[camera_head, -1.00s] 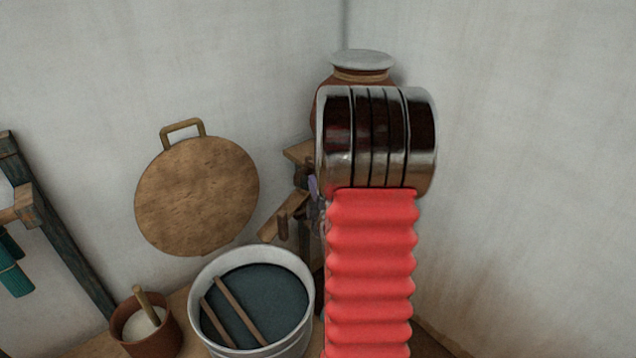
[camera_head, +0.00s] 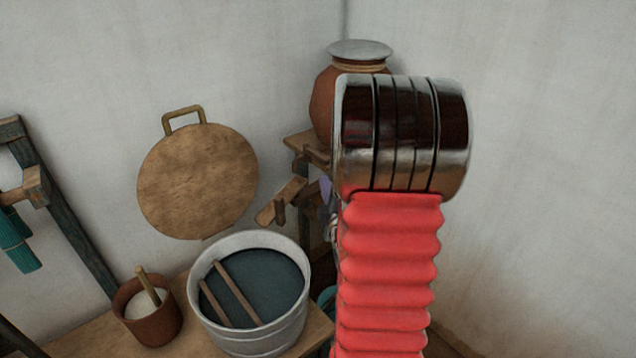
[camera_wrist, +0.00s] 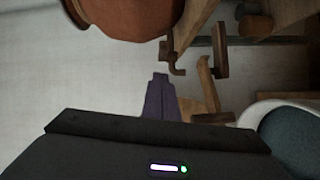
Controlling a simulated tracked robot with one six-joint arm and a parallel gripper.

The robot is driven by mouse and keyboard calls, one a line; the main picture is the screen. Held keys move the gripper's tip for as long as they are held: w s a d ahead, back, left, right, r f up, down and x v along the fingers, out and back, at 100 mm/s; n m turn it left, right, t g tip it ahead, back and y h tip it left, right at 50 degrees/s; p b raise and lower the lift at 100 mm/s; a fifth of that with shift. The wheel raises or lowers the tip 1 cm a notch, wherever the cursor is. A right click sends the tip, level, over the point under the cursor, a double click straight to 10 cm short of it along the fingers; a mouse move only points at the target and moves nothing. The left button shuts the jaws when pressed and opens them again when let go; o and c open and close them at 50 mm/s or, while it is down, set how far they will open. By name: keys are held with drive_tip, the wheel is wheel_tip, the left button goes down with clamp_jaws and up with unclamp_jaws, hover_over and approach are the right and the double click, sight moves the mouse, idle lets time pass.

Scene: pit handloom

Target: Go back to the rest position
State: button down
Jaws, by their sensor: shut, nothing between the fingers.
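My gripper (camera_wrist: 160,92) shows in the wrist view as a narrow purple tip beyond the dark wrist housing. Its fingers are together, with nothing held between them. In the head view only a small purple part of it (camera_head: 326,188) shows at the left of my arm; the rest is hidden. My arm, with red bellows and a metal ring, stands upright right of the middle. A clay pot (camera_head: 323,104) with a pale lid stands behind the arm, partly covered by it. It also shows close at the top of the wrist view (camera_wrist: 130,15).
A pale bucket (camera_head: 262,342) of dark liquid with two sticks across it stands low in the head view. A small brown pot (camera_head: 153,328) is beside it. A round wooden disc (camera_head: 197,182) is at the wall. Wooden frame parts (camera_head: 282,200) are near my arm. The right wall is bare.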

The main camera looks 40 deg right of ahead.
idle(0.3)
drive_tip(key=s+f+m+g+y, duration=0.2)
drive_tip(key=s+f+m+g, duration=0.3)
drive_tip(key=f, duration=0.6)
drive_tip(key=s+a+f+m+g+y, duration=0.1)
drive_tip(key=s+a+m+g+y, duration=0.15)
drive_tip(key=a+m+g, duration=0.35)
drive_tip(key=s+a+r+y, duration=0.1)
drive_tip(key=s+a+r, duration=0.1)
drive_tip(key=a+r, duration=0.4)
drive_tip(key=s+a+r+n+t+y, duration=0.1)
drive_tip(key=a+r, duration=0.5)
drive_tip(key=a, duration=0.9)
drive_tip(key=s+a+r+t+y, duration=0.1)
drive_tip(key=s+a+r+y, duration=0.2)
drive_tip(key=a+r, duration=0.4)
drive_tip(key=s+a, duration=0.1)
drive_tip(key=a, duration=0.3)
drive_tip(key=shift+s+n, duration=0.25)
drive_tip(key=shift+n, duration=0.05)
